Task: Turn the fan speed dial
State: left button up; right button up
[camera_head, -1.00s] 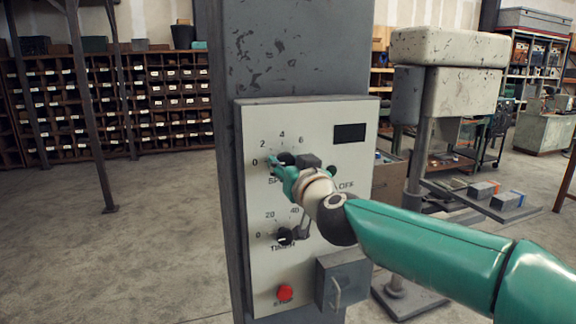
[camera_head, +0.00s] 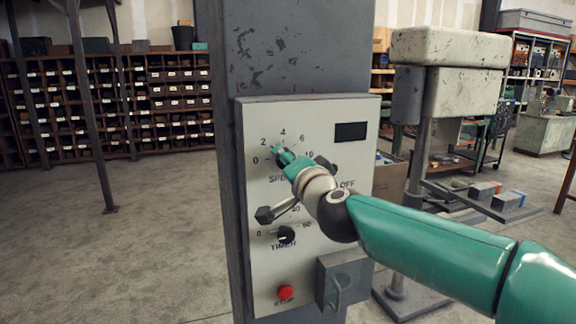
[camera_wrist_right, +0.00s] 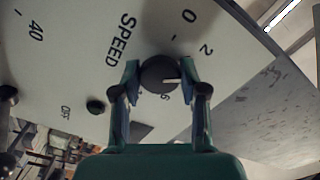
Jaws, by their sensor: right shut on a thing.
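The fan speed dial is a round black knob on the pale panel (camera_head: 258,205), below an arc of numbers and above the word SPEED. In the right wrist view the dial (camera_wrist_right: 158,74) sits between the two fingers, and its white mark points right, towards the right finger. My right gripper (camera_wrist_right: 160,88) is shut on the dial, one finger on each side. In the head view the right gripper (camera_head: 284,156) covers most of the dial. The 4 is hidden in the wrist view, while 0, 2 and 6 show. My left gripper is out of view.
Below are a black TIMER dial (camera_head: 286,235), a red STOP button (camera_head: 285,293) and a grey box with a handle (camera_head: 342,280). A small black knob (camera_wrist_right: 96,106) by OFF is close to the left finger. A dark display (camera_head: 350,132) is at upper right.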

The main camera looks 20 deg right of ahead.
jog(key=m+b, duration=0.2)
jog(key=m, duration=0.6)
jog(key=m+b, duration=0.1)
jog(key=m, duration=0.7)
jog(key=m+b, duration=0.2)
jog(key=m, duration=0.6)
jog(key=shift+f+m+b, duration=0.3)
jog(key=shift+r, duration=0.1)
jog(key=shift+r, duration=0.1)
jog(key=o, duration=1.1)
jog(key=shift+o, duration=0.2)
